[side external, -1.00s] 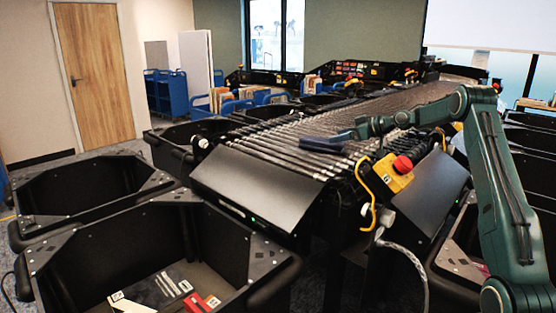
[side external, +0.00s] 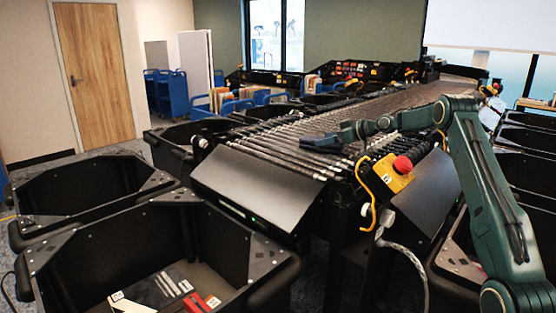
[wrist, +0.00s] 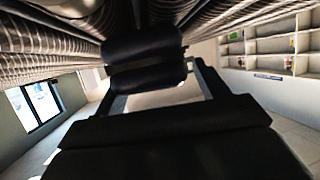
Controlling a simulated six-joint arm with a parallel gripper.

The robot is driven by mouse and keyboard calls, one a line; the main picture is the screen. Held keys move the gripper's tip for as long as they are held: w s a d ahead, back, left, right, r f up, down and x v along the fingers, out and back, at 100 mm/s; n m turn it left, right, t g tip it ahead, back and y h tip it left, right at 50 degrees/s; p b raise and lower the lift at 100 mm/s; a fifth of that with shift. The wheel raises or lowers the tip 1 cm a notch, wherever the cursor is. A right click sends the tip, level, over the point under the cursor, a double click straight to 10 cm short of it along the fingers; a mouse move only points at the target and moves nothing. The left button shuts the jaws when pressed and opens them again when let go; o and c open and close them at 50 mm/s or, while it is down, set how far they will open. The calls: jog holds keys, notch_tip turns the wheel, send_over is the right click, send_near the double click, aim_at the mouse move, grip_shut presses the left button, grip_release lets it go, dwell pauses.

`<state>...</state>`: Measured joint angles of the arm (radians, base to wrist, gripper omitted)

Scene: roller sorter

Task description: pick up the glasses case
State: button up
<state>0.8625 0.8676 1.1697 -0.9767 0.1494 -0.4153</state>
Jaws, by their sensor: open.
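A dark blue, elongated object, which looks like the glasses case (side external: 318,144), lies on the near end of the roller bed. My gripper (side external: 341,135) is low over the rollers, right at the object's right end in the side view. It is open; its fingers are small and dark there, and I cannot tell whether they touch the case. In the wrist view, dark rounded shapes fill the centre in front of the gripper body. I cannot tell there which part is case and which is finger.
The roller bed (side external: 300,133) runs back to the right. A black sloped panel (side external: 255,187) fronts it. A yellow box with a red button (side external: 400,168) stands at its right edge. Black bins (side external: 165,240) stand at the left and right; the front left one holds flat items.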

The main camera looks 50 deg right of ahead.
jog(key=c, duration=1.1)
jog(key=shift+r, duration=5.05)
